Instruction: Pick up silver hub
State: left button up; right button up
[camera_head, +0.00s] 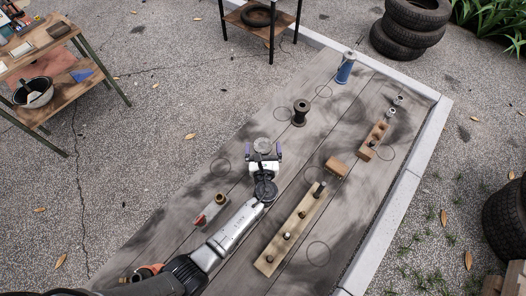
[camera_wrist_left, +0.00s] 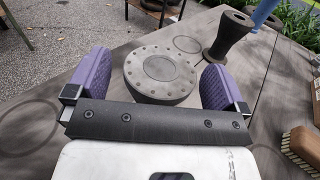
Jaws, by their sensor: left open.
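The silver hub is a round grey disc with a ring of small holes and a smooth centre. It lies on the grey plank top and shows in the head view (camera_head: 263,145) and the left wrist view (camera_wrist_left: 160,76). My left gripper (camera_head: 264,153) is over the near side of the hub, its purple fingers spread open. In the left wrist view the hub sits between the fingers (camera_wrist_left: 156,80); the right finger looks very close to its edge. I cannot tell whether either finger touches it. My right gripper is not in view.
A dark spool (camera_head: 300,113) stands just beyond the hub, with a blue cylinder (camera_head: 345,70) farther back. To the right are a pegged wooden bar (camera_head: 275,252), a brush-like block (camera_head: 336,166) and a brown block (camera_head: 374,140). A red-knobbed part (camera_head: 211,211) lies left of my arm.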

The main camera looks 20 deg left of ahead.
pick_arm(q)
jog(key=shift+w+a, duration=0.2)
jog(key=shift+w, duration=0.2)
jog(key=shift+c, duration=0.4)
jog(key=c, duration=1.2)
